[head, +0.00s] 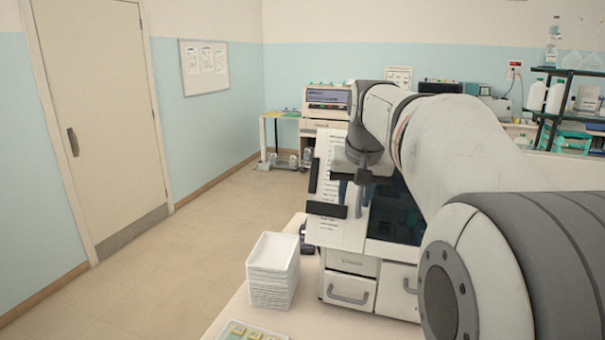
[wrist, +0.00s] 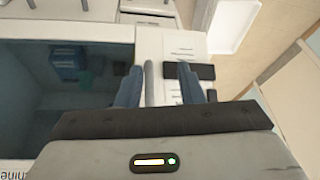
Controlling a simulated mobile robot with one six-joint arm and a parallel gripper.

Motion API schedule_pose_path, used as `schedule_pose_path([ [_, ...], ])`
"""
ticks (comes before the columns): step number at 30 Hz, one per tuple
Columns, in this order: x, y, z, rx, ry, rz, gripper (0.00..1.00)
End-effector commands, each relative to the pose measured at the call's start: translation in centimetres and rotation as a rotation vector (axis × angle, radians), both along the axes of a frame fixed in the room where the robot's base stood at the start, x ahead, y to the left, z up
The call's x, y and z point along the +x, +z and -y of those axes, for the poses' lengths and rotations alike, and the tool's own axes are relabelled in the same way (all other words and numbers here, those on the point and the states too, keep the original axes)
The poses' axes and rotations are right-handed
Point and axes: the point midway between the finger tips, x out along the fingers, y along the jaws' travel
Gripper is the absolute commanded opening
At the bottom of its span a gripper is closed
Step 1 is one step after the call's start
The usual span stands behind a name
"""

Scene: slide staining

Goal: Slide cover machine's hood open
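The slide cover machine (head: 346,236) is a white cabinet on the bench with a dark window in its hood (head: 393,212). In the wrist view the hood's dark window (wrist: 65,100) fills the left side, and it looks shut. A grey upright bar, seemingly the hood's handle (wrist: 150,84), stands along the window's right edge. My gripper (wrist: 160,70) is open, its blue fingers apart, with the bar between them and closer to the left finger. Contact cannot be told.
A stack of white trays (head: 272,270) stands on the bench to the machine's left. Black bars (head: 325,209) stick out at the machine's left side. Drawers (head: 350,288) are below. A shelf with bottles (head: 570,100) is at the far right. The floor at left is clear.

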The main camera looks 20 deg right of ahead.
Motion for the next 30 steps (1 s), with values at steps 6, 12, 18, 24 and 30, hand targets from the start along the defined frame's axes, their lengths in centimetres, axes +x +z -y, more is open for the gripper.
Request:
schedule_pose_path([
  [6,2.5,4.3,3.1,0.003,-0.06,0.026,0.34],
  [12,3.4,2.9,3.6,0.004,-0.065,0.026,0.34],
  [18,4.6,-0.1,3.8,0.003,-0.064,0.026,0.34],
  [24,5.5,-2.2,4.0,0.003,-0.063,0.028,0.34],
  [30,5.7,-2.6,4.0,0.002,-0.062,0.031,0.34],
])
